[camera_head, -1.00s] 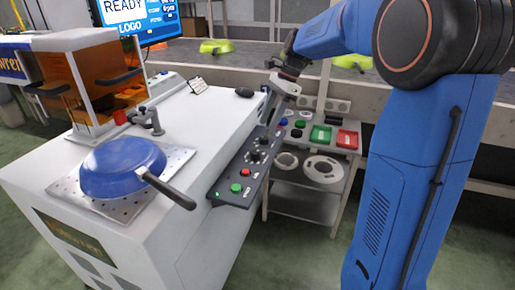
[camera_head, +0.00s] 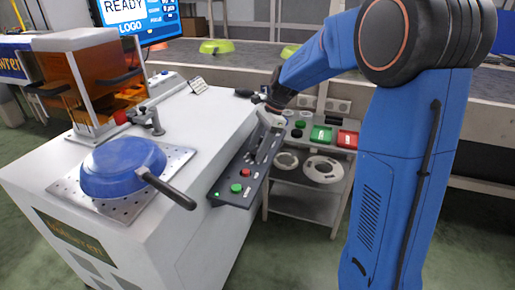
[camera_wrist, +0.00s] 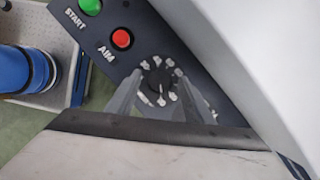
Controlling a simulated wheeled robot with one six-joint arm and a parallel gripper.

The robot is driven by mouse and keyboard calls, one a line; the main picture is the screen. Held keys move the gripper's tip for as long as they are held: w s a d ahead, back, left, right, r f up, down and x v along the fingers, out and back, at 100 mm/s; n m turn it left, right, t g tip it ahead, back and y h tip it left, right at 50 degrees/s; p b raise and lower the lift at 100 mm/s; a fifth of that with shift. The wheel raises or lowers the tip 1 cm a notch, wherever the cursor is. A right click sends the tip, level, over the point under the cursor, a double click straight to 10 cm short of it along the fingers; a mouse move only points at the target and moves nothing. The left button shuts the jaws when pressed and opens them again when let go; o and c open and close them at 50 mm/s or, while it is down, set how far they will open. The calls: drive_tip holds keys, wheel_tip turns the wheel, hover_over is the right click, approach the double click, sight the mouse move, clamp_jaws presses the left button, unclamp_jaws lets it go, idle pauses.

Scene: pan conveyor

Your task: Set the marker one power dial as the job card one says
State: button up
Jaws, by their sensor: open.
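The marker's control panel (camera_head: 232,195) is a dark strip along the right edge of the white machine. In the wrist view, a black round dial (camera_wrist: 158,82) with pale marks around it sits on this panel. My gripper (camera_wrist: 159,78) is open, with one finger on each side of the dial; whether they touch it I cannot tell. In the head view my gripper (camera_head: 266,148) is over the panel's far part and hides the dials there. A small white card (camera_head: 199,86) stands on the machine top; its print is too small to read.
The panel also has a green START button (camera_wrist: 90,6) and a red AIM button (camera_wrist: 122,39) near the dial. A blue pan (camera_head: 122,166) lies on the perforated plate. A cart (camera_head: 318,150) with green and red trays stands behind the panel.

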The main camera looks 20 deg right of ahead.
drive_tip(key=c, duration=1)
drive_tip(key=shift+c, duration=0.2)
